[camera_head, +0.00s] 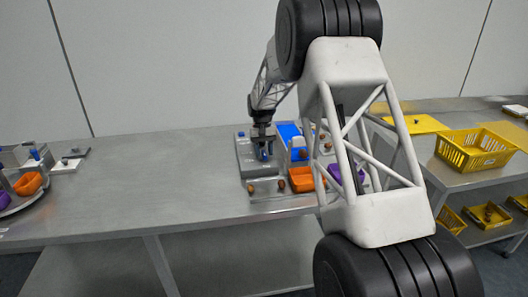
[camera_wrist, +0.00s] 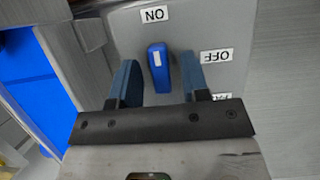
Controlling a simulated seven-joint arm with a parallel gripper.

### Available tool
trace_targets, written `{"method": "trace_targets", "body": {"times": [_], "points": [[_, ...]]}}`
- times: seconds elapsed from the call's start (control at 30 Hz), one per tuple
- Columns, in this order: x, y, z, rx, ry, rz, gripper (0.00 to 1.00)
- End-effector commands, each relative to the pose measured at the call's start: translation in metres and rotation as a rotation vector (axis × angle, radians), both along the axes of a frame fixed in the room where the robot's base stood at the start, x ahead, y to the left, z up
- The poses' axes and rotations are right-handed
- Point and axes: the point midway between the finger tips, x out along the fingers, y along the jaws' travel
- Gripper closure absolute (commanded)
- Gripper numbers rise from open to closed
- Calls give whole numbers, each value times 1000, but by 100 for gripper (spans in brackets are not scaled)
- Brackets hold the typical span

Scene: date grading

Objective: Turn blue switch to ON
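The blue switch (camera_wrist: 158,68) is an upright blue knob with a white mark at its upper end in the wrist view. Its long side runs nearly up and down, with the marked end toward the ON label (camera_wrist: 154,14). The OFF label (camera_wrist: 217,56) is to its right, and a third label below is partly hidden. My gripper (camera_wrist: 159,68) is open, with one finger on each side of the knob. Gaps show on both sides, the right one narrower. In the head view my gripper (camera_head: 263,148) is over the grey switch box (camera_head: 245,162); the knob is mostly hidden there.
A blue machine (camera_head: 289,137) stands just right of the switch box. Orange (camera_head: 302,180) and purple (camera_head: 335,172) bins and several dates are close by. A yellow basket (camera_head: 470,150) is at the right.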

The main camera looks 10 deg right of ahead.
Motion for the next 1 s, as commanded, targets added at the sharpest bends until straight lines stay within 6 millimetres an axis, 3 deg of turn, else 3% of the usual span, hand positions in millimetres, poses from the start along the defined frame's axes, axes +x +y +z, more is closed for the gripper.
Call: {"method": "trace_targets", "body": {"times": [0.47, 1.0], "points": [[3, 0, 6, 0, -1, -1, 55], [26, 1, 61, 0, -1, 0, 55]]}}
